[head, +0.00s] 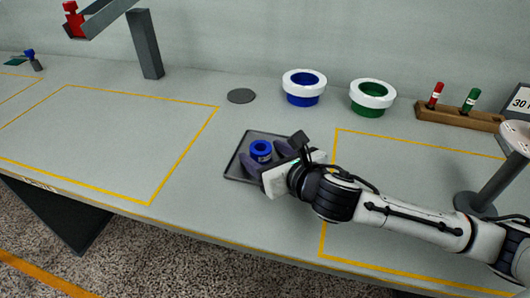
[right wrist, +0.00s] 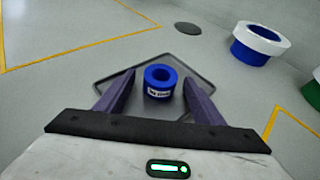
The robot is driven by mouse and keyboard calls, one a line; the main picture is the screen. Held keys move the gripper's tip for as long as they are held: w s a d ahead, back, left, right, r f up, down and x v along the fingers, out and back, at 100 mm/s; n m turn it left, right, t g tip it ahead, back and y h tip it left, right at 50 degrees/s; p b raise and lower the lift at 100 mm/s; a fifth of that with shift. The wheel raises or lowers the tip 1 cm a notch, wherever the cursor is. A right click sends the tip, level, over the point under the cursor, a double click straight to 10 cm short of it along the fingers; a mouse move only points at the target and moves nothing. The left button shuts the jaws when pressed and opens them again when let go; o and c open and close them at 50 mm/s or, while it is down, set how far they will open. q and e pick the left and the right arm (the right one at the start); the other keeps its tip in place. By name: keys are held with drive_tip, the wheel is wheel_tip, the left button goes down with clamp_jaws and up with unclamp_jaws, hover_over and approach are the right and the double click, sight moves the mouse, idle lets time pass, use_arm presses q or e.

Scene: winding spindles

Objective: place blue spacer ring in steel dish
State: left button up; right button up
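The blue spacer ring (head: 261,151) sits inside the shallow grey steel dish (head: 233,168), upright with its hole facing up. A white label shows on its side in the right wrist view (right wrist: 159,93). My right gripper (head: 266,156) is low over the dish. Its two dark purple fingers stand apart on either side of the ring, with gaps on both sides in the right wrist view, so it is open. The gripper hides the near right part of the dish. My left gripper is not in view.
A white-and-blue round container (head: 304,86) and a white-and-green one (head: 372,97) stand behind the dish. A flat dark disc (head: 241,96) lies left of them. A wooden rack (head: 459,116) holds red and green pieces. The yellow-outlined area (head: 110,140) at left is clear.

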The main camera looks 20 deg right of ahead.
drive_tip(key=shift+r, duration=0.15)
drive_tip(key=p+v, duration=0.2)
drive_tip(key=v, duration=1)
drive_tip(key=shift+r, duration=0.15)
